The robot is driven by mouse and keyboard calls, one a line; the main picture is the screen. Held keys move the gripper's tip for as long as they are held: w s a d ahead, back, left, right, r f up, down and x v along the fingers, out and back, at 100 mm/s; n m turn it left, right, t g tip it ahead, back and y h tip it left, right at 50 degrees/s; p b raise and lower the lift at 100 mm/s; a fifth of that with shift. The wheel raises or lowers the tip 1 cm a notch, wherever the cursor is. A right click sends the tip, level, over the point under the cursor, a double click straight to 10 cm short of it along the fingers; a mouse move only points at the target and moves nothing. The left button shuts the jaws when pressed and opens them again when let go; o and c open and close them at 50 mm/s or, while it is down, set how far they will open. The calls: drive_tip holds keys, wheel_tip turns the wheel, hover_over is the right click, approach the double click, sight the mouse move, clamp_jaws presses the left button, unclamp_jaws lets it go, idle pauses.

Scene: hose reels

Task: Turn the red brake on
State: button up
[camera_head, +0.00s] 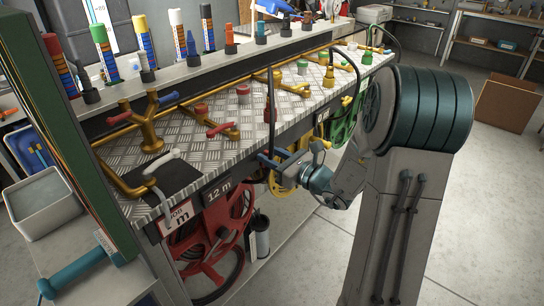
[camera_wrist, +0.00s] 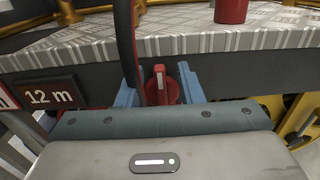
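The red brake (camera_wrist: 162,88) is a red knob with a pale stripe on its raised grip, just below the bench edge in the wrist view. My gripper (camera_wrist: 160,90) has its blue fingers apart, one on each side of the knob. The right finger is very close to it; I cannot tell whether they touch. In the head view my gripper (camera_head: 282,163) is at the bench front, and the knob is mostly hidden there. The red hose reel (camera_head: 215,235) hangs below the bench, left of my gripper.
A black hose (camera_wrist: 126,45) runs down close to my left finger. A "12 m" sign (camera_wrist: 50,96) is on the bench front at the left. A yellow reel (camera_head: 282,185) is behind my gripper. The metal bench top (camera_head: 190,140) carries brass pipes and valves. Open floor lies at right.

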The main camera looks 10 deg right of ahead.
clamp_jaws()
drive_tip(key=shift+m+p, duration=0.4)
drive_tip(key=shift+p, duration=0.1)
drive_tip(key=m+p, duration=0.2)
drive_tip(key=p, duration=0.1)
drive_tip(key=shift+w+d+m, duration=0.2)
drive_tip(key=shift+d+m, duration=0.15)
drive_tip(key=shift+m, duration=0.05)
drive_tip(key=shift+w+d+f+m+p, duration=0.2)
drive_tip(key=shift+f+m+p, duration=0.35)
drive_tip(key=shift+m+p, duration=1.9)
drive_tip(key=shift+w+d+f+m+p, duration=0.2)
drive_tip(key=shift+f+m+p, duration=0.3)
drive_tip(key=shift+m+p, duration=2)
drive_tip(key=shift+w+d+f+m+p, duration=0.1)
drive_tip(key=shift+d+f+m+p, duration=0.35)
drive_tip(key=shift+m+p, duration=2)
drive_tip(key=shift+a+f, duration=0.15)
drive_tip(key=shift+f, duration=0.05)
